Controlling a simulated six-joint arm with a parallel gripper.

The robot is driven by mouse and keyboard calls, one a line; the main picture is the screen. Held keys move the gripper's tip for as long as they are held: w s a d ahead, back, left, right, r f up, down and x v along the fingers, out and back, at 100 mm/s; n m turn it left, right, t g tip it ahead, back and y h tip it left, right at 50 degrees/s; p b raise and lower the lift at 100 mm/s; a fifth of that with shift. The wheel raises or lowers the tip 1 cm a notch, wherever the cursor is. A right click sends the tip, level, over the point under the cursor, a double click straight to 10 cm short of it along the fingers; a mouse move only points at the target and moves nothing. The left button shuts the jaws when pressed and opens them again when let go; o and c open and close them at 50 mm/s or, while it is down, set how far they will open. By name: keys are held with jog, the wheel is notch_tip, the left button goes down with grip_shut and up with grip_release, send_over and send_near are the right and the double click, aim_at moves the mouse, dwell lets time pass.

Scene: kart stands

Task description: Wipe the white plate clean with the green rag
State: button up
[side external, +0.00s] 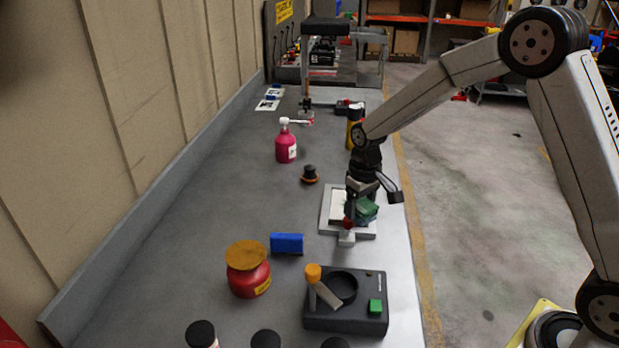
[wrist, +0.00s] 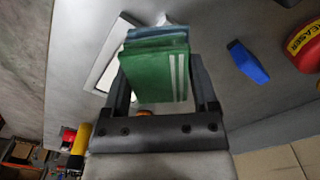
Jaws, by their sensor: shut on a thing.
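My gripper (side external: 358,203) is shut on the green rag (side external: 366,209), a folded bundle with pale stripes. The rag also shows between the two fingers in the wrist view (wrist: 158,75). The white plate (side external: 337,205) lies in a light grey square frame (side external: 328,228) on the bench. The rag is over the plate's right part and hides some of it; I cannot tell whether it touches the plate. In the wrist view a corner of the plate (wrist: 106,74) shows left of the rag.
A blue block (side external: 287,243), a red jar (side external: 248,275) and a black device (side external: 346,312) with an orange-tipped lever stand nearer the camera. A pink spray bottle (side external: 286,146) and a small black-and-orange knob (side external: 310,174) stand beyond the plate. A yellow-and-black bottle (side external: 353,128) is behind my wrist. The bench left of the plate is clear.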

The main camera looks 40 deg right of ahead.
jog(key=w+d, duration=1.1)
jog(key=w, duration=0.3)
jog(key=shift+w, duration=0.2)
jog(key=shift+f, duration=0.1)
